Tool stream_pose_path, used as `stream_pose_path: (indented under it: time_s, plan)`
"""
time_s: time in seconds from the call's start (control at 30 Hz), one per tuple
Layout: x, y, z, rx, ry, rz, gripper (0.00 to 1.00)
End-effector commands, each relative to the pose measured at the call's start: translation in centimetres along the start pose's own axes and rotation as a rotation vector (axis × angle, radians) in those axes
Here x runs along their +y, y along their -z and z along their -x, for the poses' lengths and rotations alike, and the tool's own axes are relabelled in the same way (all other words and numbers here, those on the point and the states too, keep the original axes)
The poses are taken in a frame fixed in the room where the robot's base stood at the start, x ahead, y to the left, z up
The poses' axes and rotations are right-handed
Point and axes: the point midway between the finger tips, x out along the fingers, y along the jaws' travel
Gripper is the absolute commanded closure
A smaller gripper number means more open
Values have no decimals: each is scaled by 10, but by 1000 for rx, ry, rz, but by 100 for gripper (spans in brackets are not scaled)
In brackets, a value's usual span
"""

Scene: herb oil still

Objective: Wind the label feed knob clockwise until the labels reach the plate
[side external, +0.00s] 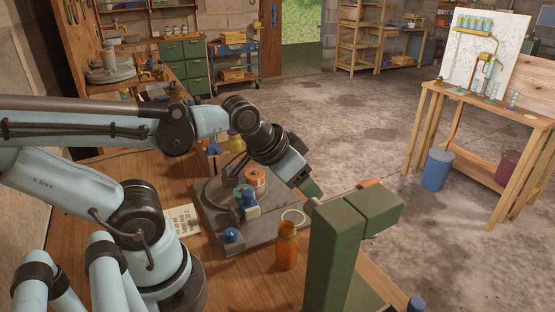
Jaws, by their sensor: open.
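A grey machine base (210,222) sits on the wooden bench, with a round grey disc on it. An orange-and-white roll (256,177) stands at its back, possibly the labels. A blue-and-white part with a teal top (247,204) is in front of the roll. A small blue knob (233,235) sits at the front left of the base; I cannot tell which blue part is the label feed knob. My gripper (310,188) is open, pointing down to the right of the roll and apart from the blue parts. Its fingertips are partly hidden behind the green post.
A green post with a thick arm (335,250) stands in the right foreground. An orange bottle (287,245) stands in front of the base, near a pale ring (293,217). A written paper (183,219) lies left of the base. Open floor lies beyond the bench.

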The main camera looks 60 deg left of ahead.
Motion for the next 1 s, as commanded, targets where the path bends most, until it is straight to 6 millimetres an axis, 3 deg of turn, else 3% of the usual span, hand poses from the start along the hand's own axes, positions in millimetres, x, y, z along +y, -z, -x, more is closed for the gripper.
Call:
stream_pose_path:
  time_s: [0.2,0.33,0.7,1.0]
  plan:
    - [-2,-1,1,-10,4,32,46]
    - [-11,-9,4,-63,26,206,46]
    - [-45,-54,38,-304,264,1173,46]
    - [-57,-86,76,-398,571,1864,46]
